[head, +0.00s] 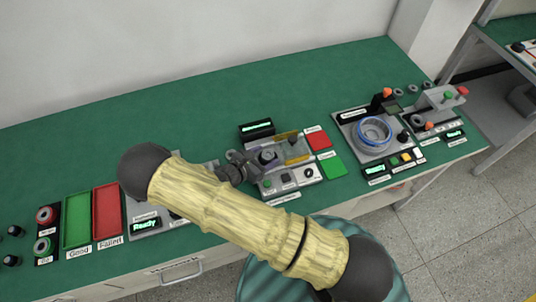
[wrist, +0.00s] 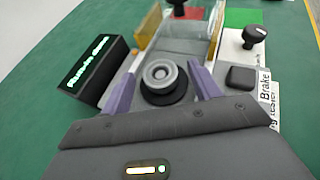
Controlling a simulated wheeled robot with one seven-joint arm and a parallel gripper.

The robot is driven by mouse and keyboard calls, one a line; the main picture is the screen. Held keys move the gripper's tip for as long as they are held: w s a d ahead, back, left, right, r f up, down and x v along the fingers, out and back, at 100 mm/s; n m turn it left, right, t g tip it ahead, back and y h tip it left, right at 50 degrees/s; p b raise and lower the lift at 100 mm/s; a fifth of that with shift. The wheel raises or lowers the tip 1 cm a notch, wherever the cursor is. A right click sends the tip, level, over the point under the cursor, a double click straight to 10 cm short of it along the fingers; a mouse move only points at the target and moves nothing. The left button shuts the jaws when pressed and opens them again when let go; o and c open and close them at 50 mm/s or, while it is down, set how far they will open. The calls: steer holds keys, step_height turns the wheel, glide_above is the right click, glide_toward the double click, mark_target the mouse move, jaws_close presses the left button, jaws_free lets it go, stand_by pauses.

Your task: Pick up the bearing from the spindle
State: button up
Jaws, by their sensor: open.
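In the head view, the spindle station (head: 267,157) shows small on the middle machine, and the bearing is hard to make out there. My gripper (wrist: 163,90) is open, with one purple finger to the left of the bearing and one to the right. Gaps show between fingers and bearing; I cannot tell how far the fingertips reach down. In the head view my gripper (head: 238,168) is at the machine's left side, partly hidden by my arm.
A black display with green text (wrist: 98,66) stands close left of the gripper. A clear guard (wrist: 188,40) rises behind the bearing. A black knob (wrist: 255,34) and a black button (wrist: 242,77) are at right. Green table (head: 200,115) behind the machine is clear.

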mark_target(264, 158)
steer(key=c, duration=1)
steer(key=shift+r, duration=0.15)
step_height(264, 158, up, 10)
steer(key=b, duration=0.1)
steer(key=shift+b, duration=0.35)
